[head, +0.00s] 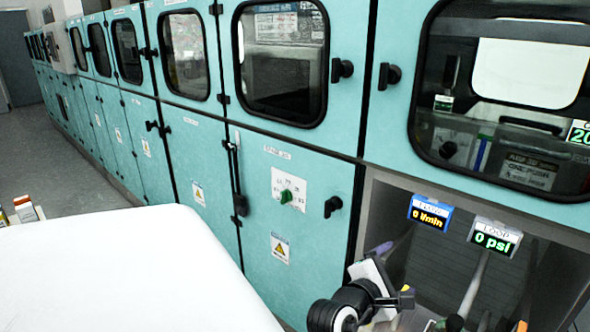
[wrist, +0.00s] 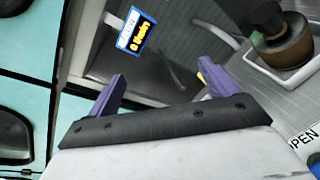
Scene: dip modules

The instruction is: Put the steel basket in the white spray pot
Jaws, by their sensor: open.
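My gripper (wrist: 158,88) shows in the wrist view with its two purple fingers spread wide and nothing between them. In the head view my white and black wrist is at the bottom, in front of the open bay below the right-hand window. I cannot make out the steel basket in either view. No white spray pot can be identified for sure. A white square basin (wrist: 292,72) with a brown and black round fitting (wrist: 282,38) in it stands at the upper right of the wrist view, right of and beyond the fingers.
Teal cabinets (head: 190,130) with windows and black knobs run along the wall. Two small displays, a blue-framed one (head: 430,213) and a white-framed one (head: 495,239), hang in the open bay. A white surface (head: 120,270) fills the lower left. Grey floor (head: 80,170) lies beyond it.

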